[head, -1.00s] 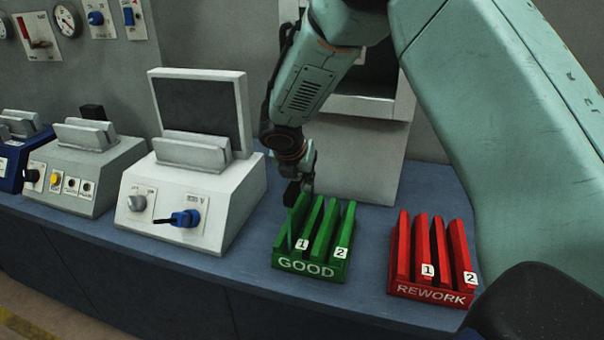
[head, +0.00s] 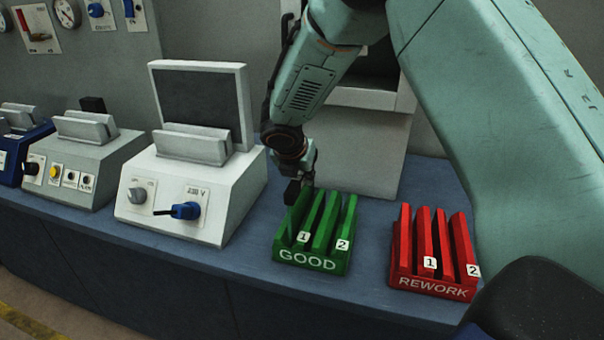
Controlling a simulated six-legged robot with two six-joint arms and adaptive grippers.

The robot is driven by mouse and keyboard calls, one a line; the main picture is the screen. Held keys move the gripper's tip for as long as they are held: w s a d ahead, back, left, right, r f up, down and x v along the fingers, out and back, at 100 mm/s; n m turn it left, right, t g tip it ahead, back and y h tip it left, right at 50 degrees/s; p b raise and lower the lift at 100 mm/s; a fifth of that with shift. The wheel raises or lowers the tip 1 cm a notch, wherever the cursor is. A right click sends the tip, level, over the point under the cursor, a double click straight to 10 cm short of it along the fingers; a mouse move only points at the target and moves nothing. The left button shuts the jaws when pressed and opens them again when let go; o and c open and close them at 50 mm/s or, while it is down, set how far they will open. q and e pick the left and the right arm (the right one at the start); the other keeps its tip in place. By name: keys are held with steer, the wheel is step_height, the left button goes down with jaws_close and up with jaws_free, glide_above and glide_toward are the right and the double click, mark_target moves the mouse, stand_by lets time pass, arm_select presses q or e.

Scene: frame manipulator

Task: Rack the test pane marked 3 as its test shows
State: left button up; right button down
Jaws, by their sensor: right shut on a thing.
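My right gripper (head: 300,188) is at the back left of the green rack marked GOOD (head: 308,262), just above its left end. It is shut on a thin pane, which is hardly visible against the green fins. The mark on the pane cannot be read, and I cannot tell how deep it sits in the slot beside label 1. The red rack marked REWORK (head: 433,288) stands to the right, with slots labelled 1 and 2. No pane shows clearly in it. My left gripper is not in view.
A white tester (head: 185,195) with a dark screen, a knob and a blue switch stands left of the green rack. A grey tester (head: 85,160) and a blue one (head: 22,150) stand further left. Blue bench top is clear between the racks.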

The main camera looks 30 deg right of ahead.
steer(key=shift+f, duration=0.1)
steer(key=shift+w+a+f, duration=0.1)
steer(key=shift+f, duration=0.15)
stand_by(0.3)
steer(key=c, duration=1.2)
jaws_free()
steer(key=shift+o, duration=0.3)
steer(key=shift+s+f, duration=0.1)
steer(key=shift+s, duration=0.1)
steer(key=v, duration=1)
steer(key=shift+s+a+r, duration=0.1)
steer(key=shift+r, duration=0.3)
steer(key=shift+s+a+r, duration=0.15)
steer(key=shift+a+r, duration=0.1)
steer(key=shift+r, duration=0.25)
